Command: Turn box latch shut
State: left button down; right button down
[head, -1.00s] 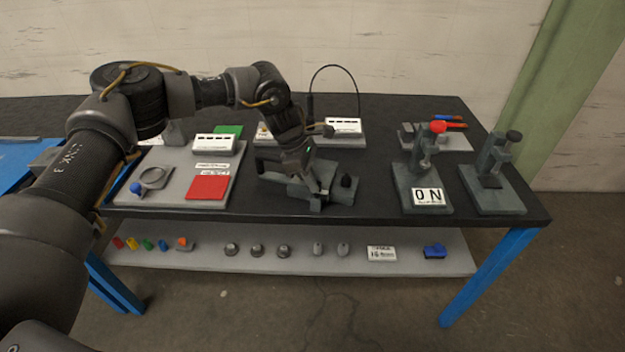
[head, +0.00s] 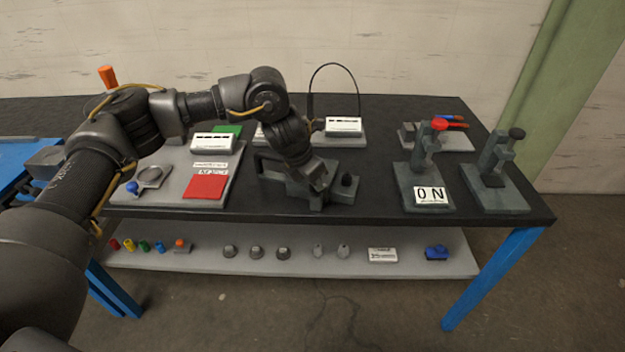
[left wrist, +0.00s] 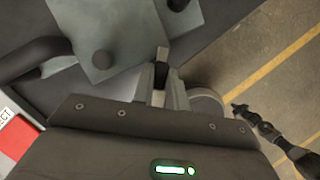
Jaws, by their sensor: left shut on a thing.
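The box is a dark grey block with a bar handle (head: 268,168), on a grey base plate (head: 338,194) with a black knob (head: 347,181) at mid-table. My left gripper (head: 317,199) is down at the box's front edge; its hand hides much of the box. In the left wrist view, my left gripper (left wrist: 161,88) is shut on a small upright grey lever (left wrist: 162,56), which appears to be the latch.
A red pad (head: 205,187) lies left of the box. A white-labelled unit (head: 343,125) with a looped cable is behind. A lower shelf (head: 300,268) holds small parts.

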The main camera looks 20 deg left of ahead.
pick_arm(q)
jog(key=n, duration=0.2)
jog(key=n+y+p, duration=0.1)
jog(key=shift+d+r+n+t, duration=0.15)
jog(key=shift+d+n+t, duration=0.1)
jog(key=shift+n+t, duration=0.05)
jog(key=shift+d+n+y+p, duration=0.1)
jog(key=shift+n+y+p, duration=0.7)
jog(key=shift+n+p, duration=0.6)
jog(key=shift+n, duration=0.3)
jog(key=c, duration=1.4)
grip_release()
jog(key=shift+s, duration=0.1)
jog(key=v, duration=1)
jog(key=shift+s+r+b, duration=0.2)
jog(key=shift+b, duration=0.2)
